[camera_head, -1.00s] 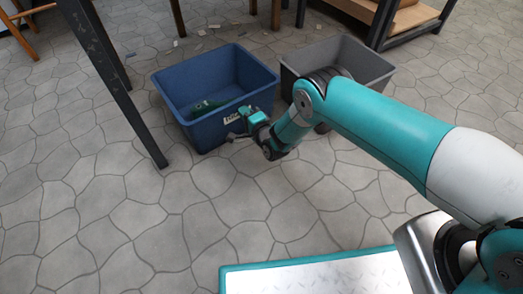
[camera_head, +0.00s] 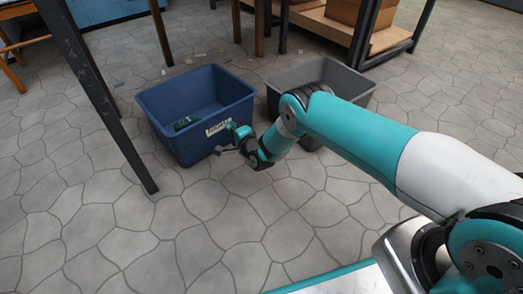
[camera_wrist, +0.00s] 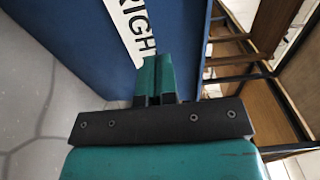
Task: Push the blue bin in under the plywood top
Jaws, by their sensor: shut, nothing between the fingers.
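The blue bin (camera_head: 185,147) stands upright on the stone-patterned floor. It has a white label on its near face and a green item inside. In the wrist view its blue wall (camera_wrist: 85,35) fills much of the picture, with a label reading "RIGHT". My gripper (camera_head: 230,125) is at the bin's near face, by the right end of the label. Its teal fingers (camera_wrist: 153,75) are shut with nothing between them, right in front of the wall. I cannot tell whether they touch it. I cannot make out the plywood top for certain.
A grey bin (camera_head: 361,99) stands just right of the blue bin, partly behind my arm. A dark table leg (camera_head: 105,100) slants down at left. Wooden legs (camera_head: 161,32) stand behind the bin, with scraps on the floor. A shelf unit (camera_head: 335,29) is at back right.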

